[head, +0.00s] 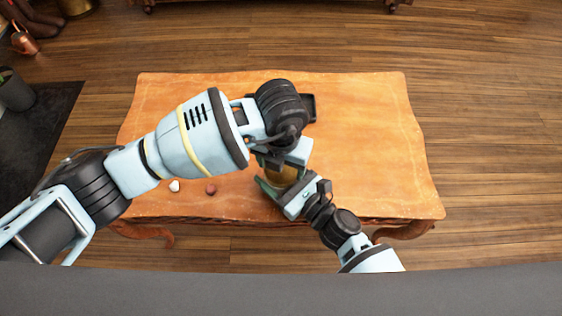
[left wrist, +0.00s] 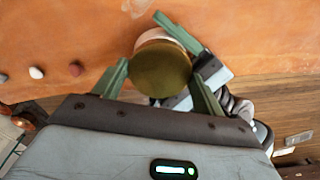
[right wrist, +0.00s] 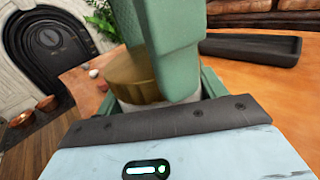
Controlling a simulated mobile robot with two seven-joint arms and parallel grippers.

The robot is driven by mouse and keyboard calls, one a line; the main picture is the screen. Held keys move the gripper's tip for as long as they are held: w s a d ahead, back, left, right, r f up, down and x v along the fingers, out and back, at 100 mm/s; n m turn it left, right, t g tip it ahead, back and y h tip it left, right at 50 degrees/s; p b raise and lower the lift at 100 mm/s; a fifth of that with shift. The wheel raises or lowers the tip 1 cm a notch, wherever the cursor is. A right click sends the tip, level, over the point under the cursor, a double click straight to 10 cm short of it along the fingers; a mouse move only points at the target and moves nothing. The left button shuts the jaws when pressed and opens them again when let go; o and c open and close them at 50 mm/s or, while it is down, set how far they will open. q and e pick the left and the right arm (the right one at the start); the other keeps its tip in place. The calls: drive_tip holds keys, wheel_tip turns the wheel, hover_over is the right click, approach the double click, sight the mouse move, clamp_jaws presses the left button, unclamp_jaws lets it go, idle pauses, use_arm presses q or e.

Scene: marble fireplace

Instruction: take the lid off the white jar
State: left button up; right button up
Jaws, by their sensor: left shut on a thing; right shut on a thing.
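The white jar (right wrist: 140,107) stands on the orange wooden table, with its round gold-brown lid (right wrist: 130,75) directly on top. The lid also shows from above in the left wrist view (left wrist: 162,68) and is partly hidden in the head view (head: 283,175). My left gripper (left wrist: 160,88) comes from above and is shut on the lid, a green finger on either side. My right gripper (right wrist: 160,98) is low at the table's front and shut on the jar body. A finger of my left gripper hides part of the jar in the right wrist view.
A black tray (right wrist: 255,47) lies on the table (head: 375,140), mostly hidden behind my left arm in the head view. A small white piece (head: 174,186) and a reddish one (head: 211,189) lie left of the jar. The table's right side is clear.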

use_arm(q)
drive_tip(key=shift+n, duration=0.9)
drive_tip(key=shift+r, duration=0.1)
drive_tip(key=shift+r, duration=1)
drive_tip(key=shift+r, duration=2)
use_arm(e)
drive_tip(key=o, duration=1.9)
